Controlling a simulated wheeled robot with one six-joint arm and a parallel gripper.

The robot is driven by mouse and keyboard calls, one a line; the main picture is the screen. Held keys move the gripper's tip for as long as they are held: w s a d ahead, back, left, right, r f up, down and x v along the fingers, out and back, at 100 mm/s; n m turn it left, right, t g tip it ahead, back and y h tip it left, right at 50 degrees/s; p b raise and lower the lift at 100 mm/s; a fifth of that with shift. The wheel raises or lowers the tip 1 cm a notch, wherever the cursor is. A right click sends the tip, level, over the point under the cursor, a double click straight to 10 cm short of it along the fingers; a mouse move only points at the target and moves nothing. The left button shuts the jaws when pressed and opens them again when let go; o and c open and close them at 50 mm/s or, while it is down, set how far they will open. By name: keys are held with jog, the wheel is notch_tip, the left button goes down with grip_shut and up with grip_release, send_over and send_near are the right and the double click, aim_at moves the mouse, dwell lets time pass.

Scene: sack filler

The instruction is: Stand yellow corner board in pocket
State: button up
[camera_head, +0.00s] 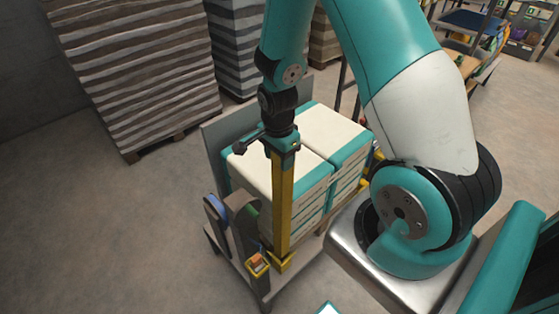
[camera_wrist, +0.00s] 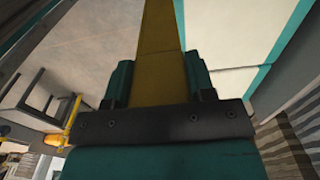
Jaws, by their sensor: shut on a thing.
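The yellow corner board (camera_head: 283,205) is a long narrow strip standing upright. My gripper (camera_head: 282,146) is shut on its top end. The board's lower end is at a small yellow pocket (camera_head: 280,262) on the near corner of the cart. I cannot tell from this view whether the end is seated inside the pocket. In the wrist view the board (camera_wrist: 160,45) runs away from between the fingers of my gripper (camera_wrist: 158,82). Its far end is outside that picture.
Stacked white and teal sacks (camera_head: 310,180) stand right behind the board. The cart (camera_head: 285,293) also carries rolls (camera_head: 217,208) and a small yellow box (camera_head: 257,263) on the left. Tall striped stacks (camera_head: 135,70) stand at the back left. The floor at left is clear.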

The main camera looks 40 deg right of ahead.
aim_at(280, 173)
jog(key=shift+w+d, duration=0.3)
jog(key=shift+f, duration=0.15)
jog(key=shift+f, duration=0.25)
jog(key=shift+f+b, duration=1.4)
jog(key=shift+f, duration=0.15)
jog(key=shift+f+b, duration=1.25)
jog(key=shift+f, duration=0.3)
